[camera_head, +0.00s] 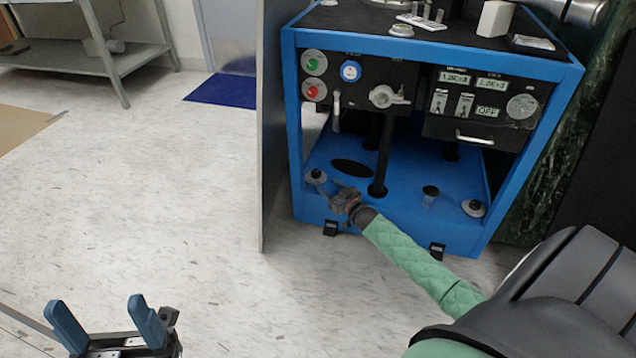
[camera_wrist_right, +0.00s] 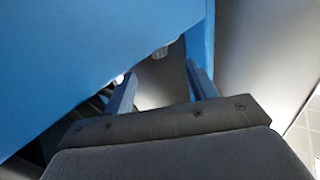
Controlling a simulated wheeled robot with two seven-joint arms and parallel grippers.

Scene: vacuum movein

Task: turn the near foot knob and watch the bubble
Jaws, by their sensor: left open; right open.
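A blue-framed cart holds two round foot knobs on its lower deck, one at the left front (camera_head: 316,177) and one at the right front (camera_head: 473,208). I cannot tell which counts as the near one. My right gripper (camera_head: 338,192), at the end of the green-sleeved arm, is open just beside the left knob, with no clear contact. In the right wrist view its fingers (camera_wrist_right: 160,84) are apart, with blue frame beyond. A small round disc (camera_head: 401,31) on the cart top may be the level; no bubble can be made out. My left gripper (camera_head: 107,318) is open and empty, low at the left.
A grey panel (camera_head: 258,140) stands along the cart's left side. A black column (camera_head: 382,155) rises from the blue deck (camera_head: 405,200), and a small dark-topped cup (camera_head: 430,194) stands on it. Control panels hang above.

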